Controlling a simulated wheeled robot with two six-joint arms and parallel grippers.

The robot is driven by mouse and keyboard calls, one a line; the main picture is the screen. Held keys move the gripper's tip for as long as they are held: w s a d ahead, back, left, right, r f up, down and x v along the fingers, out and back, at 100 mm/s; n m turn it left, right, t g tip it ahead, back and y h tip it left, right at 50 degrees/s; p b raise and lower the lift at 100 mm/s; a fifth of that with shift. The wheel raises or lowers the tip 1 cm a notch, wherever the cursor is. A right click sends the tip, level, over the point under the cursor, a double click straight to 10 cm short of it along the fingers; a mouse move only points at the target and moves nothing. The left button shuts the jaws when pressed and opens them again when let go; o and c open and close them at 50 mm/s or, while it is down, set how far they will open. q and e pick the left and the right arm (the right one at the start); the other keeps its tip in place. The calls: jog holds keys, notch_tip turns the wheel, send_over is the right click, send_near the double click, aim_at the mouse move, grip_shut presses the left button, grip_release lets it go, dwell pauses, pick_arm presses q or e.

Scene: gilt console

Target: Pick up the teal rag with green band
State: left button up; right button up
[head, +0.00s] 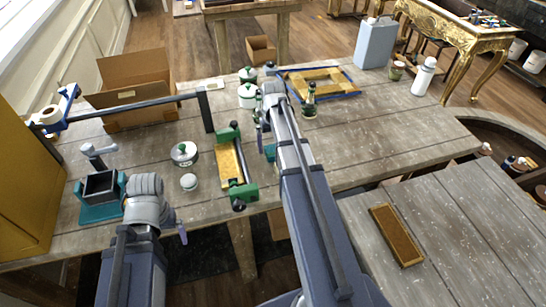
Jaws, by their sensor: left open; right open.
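A small teal patch (270,152), which looks like the teal rag, lies on the workbench in the middle of the head view. My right arm covers most of it, and I cannot make out its green band. My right gripper (260,138) is open, just above and left of the patch in the picture. The arm hides much of this gripper, and I cannot tell whether it touches the cloth. My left gripper (181,234) is open near the bench's front edge, well left of the patch; its wrist hides most of it.
A green-ended clamp (230,163) with a yellow bar lies just left of the patch.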

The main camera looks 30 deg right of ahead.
aim_at(273, 150)
notch_tip(273, 150, down, 2)
jog(key=shift+f+b, duration=0.25)
jog(key=shift+b, duration=0.5)
pick_arm(q)
notch_tip(273, 150, down, 2)
jog(key=shift+f, duration=0.15)
pick_arm(e)
jog(key=shift+r, duration=0.1)
jog(key=c, duration=1.5)
jog(key=shift+r, duration=0.1)
pick_arm(q)
notch_tip(273, 150, up, 10)
jog(key=p, duration=1)
pick_arm(e)
notch_tip(273, 150, up, 10)
jog(key=shift+f, duration=0.1)
